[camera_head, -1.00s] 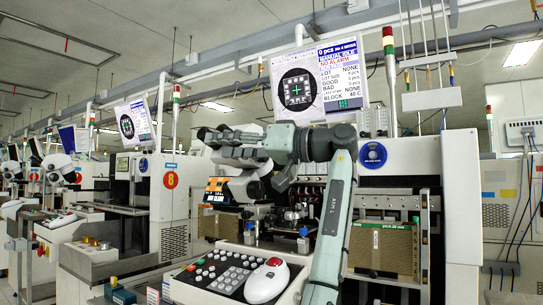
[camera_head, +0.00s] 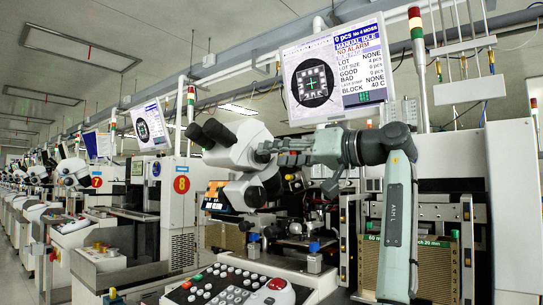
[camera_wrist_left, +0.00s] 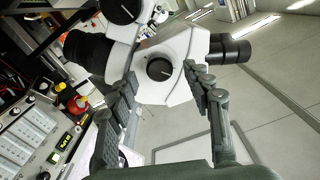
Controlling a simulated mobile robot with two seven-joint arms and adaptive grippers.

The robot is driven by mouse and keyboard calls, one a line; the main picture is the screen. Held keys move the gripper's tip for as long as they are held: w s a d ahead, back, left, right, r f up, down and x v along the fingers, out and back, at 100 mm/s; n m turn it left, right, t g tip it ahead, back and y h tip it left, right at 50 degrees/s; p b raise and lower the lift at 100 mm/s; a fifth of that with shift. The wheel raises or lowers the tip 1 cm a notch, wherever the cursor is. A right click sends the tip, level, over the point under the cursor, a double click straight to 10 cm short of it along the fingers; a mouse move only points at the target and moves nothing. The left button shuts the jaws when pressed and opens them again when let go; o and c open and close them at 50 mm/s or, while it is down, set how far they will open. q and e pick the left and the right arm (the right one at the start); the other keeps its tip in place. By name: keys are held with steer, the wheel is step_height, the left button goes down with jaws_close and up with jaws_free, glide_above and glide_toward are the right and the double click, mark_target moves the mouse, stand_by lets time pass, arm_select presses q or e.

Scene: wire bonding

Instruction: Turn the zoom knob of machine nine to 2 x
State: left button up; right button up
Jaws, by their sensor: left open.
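The white microscope (camera_head: 236,150) with black eyepieces stands on the nearest machine (camera_head: 456,153); no number shows on this machine. In the left wrist view, a round black knob with a pale mark (camera_wrist_left: 159,69) sits on the side of the white microscope body (camera_wrist_left: 178,50). I cannot read a scale on it. My left gripper (camera_head: 268,151) reaches in from the right beside the microscope. In the wrist view its fingers (camera_wrist_left: 160,76) are open and spread to either side of the knob, apart from it. My right gripper is not in view.
A monitor (camera_head: 331,70) hangs above the machine. A keypad with a red-and-white trackball (camera_head: 277,284) lies below. Blue-topped knobs (camera_head: 314,248) stand near the stage. Machine eight's red label (camera_head: 181,184) is to the left. Open floor shows in the wrist view.

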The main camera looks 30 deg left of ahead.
arm_select(q)
steer(key=shift+w+a, duration=0.1)
steer(key=shift+a, duration=1.1)
jaws_close()
